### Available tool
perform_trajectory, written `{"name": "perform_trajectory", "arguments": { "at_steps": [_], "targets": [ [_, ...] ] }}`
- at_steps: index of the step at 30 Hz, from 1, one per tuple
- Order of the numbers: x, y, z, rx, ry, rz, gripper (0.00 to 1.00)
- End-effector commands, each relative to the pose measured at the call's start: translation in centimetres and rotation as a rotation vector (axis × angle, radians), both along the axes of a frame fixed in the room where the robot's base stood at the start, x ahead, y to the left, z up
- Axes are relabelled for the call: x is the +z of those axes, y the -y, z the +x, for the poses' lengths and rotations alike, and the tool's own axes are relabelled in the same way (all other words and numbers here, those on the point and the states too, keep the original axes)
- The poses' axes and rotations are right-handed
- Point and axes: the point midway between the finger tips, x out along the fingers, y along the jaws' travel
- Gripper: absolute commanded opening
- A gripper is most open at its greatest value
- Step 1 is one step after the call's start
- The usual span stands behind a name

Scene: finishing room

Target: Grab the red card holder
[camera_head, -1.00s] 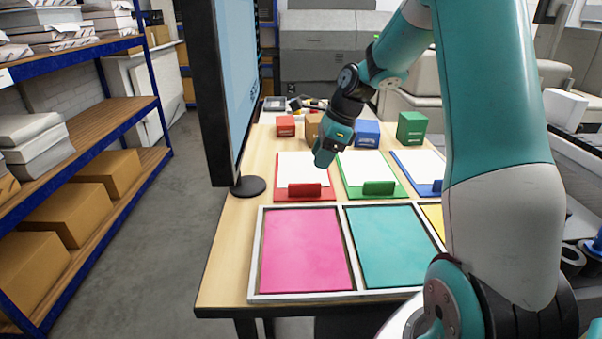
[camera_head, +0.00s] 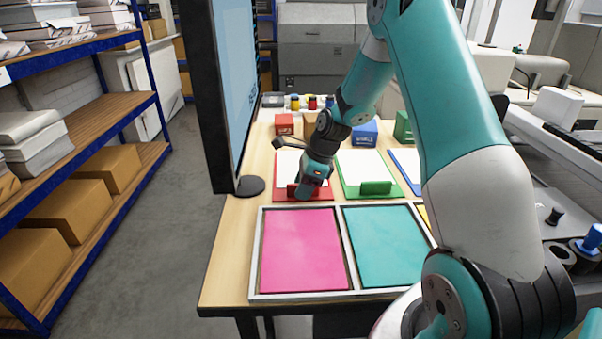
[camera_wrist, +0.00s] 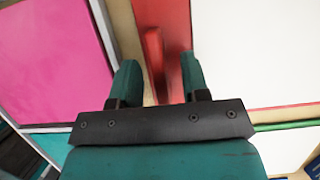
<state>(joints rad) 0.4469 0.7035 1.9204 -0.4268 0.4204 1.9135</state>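The red card holder (camera_wrist: 154,60) shows in the wrist view as a narrow upright red piece on a red board (camera_wrist: 178,22) with a white sheet. My gripper (camera_wrist: 160,72) is open, one finger on each side of the holder in that picture. The holder's lower end is hidden near my gripper's black base. I cannot tell whether either finger touches it. In the head view my gripper (camera_head: 303,192) is low over the front of the red board and hides most of the red card holder (camera_head: 291,190).
A green card holder (camera_head: 375,188) on a green-edged board stands to the right. Pink (camera_head: 303,250) and teal (camera_head: 385,245) panels in a pale frame lie in front. A monitor (camera_head: 222,90) stands at left. Small coloured boxes, including a red one (camera_head: 284,124), stand behind.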

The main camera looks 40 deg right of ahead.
Motion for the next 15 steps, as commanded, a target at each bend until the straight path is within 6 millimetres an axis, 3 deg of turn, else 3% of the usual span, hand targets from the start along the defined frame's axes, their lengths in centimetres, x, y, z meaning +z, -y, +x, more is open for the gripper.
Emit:
{"name": "perform_trajectory", "arguments": {
  "at_steps": [1,5,15],
  "targets": [
    [0.00,0.00,0.00,0.000,0.000,0.000,0.31],
    [0.02,0.01,0.00,0.000,0.000,0.000,0.01],
    [0.15,0.01,0.04,0.001,0.002,0.000,0.00]
  ]
}}
